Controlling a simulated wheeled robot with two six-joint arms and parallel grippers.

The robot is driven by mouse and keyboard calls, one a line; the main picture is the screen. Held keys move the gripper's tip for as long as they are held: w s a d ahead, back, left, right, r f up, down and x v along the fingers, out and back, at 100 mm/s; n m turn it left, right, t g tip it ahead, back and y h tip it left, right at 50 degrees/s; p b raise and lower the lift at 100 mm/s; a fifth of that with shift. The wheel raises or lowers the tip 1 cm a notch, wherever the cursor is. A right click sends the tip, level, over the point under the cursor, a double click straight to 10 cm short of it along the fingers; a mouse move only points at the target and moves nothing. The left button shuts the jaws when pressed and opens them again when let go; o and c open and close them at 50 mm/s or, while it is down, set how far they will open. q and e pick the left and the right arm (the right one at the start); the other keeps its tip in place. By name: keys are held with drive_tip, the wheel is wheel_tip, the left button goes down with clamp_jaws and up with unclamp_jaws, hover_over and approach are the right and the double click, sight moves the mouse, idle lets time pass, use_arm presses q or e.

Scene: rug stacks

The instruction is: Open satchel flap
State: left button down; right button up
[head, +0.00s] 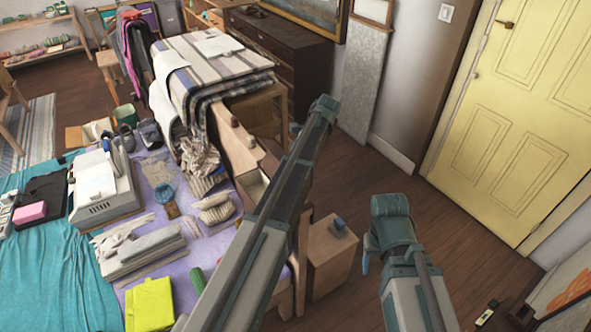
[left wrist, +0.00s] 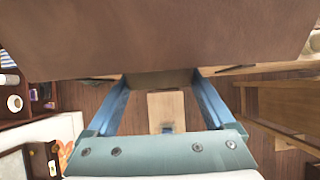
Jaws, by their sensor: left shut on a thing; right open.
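A large brown leather-like surface, which looks like the satchel (left wrist: 160,35), fills the top of the left wrist view. A brown part of it sits between the two blue fingers of my left gripper (left wrist: 160,78), which is shut on it. I cannot tell the flap's edge from the rest. In the head view the satchel is not clearly seen, and my left arm covers the area around the table's right end. My right gripper (head: 367,262) is open and empty, over the floor right of the table.
A small wooden cabinet (head: 332,265) with a small blue-grey item on top stands between my arms. The cluttered table holds a white machine (head: 104,190), folded cloths (head: 145,250) and a yellow cloth (head: 151,304). Striped rugs (head: 205,75) are stacked behind. The floor before the yellow door (head: 530,120) is clear.

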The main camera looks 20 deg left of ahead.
use_arm(q)
drive_tip(key=shift+d, duration=0.1)
unclamp_jaws()
drive_tip(key=shift+w, duration=0.1)
drive_tip(key=p+v, duration=1.2)
drive_tip(key=v, duration=0.1)
drive_tip(key=shift+w+r, duration=0.15)
drive_tip(key=shift+r, duration=0.2)
drive_tip(key=shift+d, duration=0.15)
